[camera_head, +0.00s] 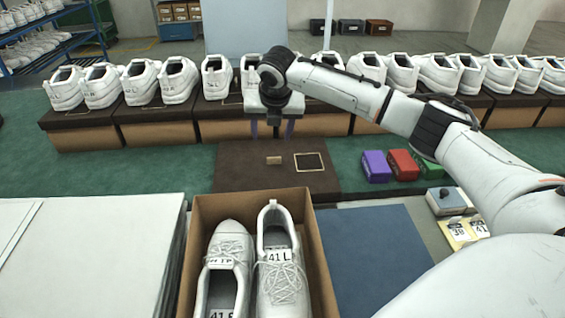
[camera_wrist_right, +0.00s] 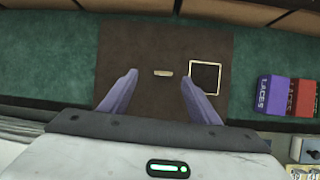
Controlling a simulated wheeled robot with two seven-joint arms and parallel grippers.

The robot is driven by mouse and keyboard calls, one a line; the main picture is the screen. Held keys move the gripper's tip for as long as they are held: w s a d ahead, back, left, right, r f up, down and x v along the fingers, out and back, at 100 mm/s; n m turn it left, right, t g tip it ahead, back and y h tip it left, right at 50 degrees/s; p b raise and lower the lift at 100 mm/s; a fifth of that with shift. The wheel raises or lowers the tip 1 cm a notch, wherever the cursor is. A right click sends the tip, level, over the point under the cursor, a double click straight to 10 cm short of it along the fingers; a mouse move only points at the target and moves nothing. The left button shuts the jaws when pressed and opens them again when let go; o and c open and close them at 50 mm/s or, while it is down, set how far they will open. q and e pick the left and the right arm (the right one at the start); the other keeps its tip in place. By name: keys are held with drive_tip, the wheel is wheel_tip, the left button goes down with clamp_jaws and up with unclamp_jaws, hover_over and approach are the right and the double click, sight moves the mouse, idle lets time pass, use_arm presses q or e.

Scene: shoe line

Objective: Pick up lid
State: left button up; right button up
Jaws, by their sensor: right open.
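The lid (camera_head: 235,172) is a dark brown flat panel with a small tan tab and a square outline on its top. It lies on the green surface behind the open shoe box. In the right wrist view the lid (camera_wrist_right: 165,52) lies below the fingers, with its tab (camera_wrist_right: 163,73) between them in the picture. My right gripper (camera_head: 272,128) is open and empty above the lid; its two purple fingers (camera_wrist_right: 158,95) are spread apart. My left gripper is not in view.
An open box (camera_head: 252,198) with two white shoes stands in front of the lid. Purple, red and green boxes (camera_head: 403,163) lie to its right. A row of white shoes on brown boxes (camera_head: 160,132) runs behind. A blue mat (camera_head: 375,255) is clear at front right.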

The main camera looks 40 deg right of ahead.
approach(274, 165)
drive_tip(key=shift+n+g, duration=0.3)
drive_tip(key=shift+w+d+f, duration=0.3)
drive_tip(key=shift+w+f, duration=0.3)
drive_tip(key=shift+f, duration=0.25)
drive_tip(key=shift+w+d+f, duration=0.3)
drive_tip(key=shift+w+f, duration=0.35)
drive_tip(key=shift+f, duration=0.2)
drive_tip(key=shift+w+d+f, duration=0.3)
drive_tip(key=shift+w+f, duration=0.3)
drive_tip(key=shift+f, duration=0.2)
drive_tip(key=shift+c, duration=0.2)
drive_tip(key=c, duration=1.1)
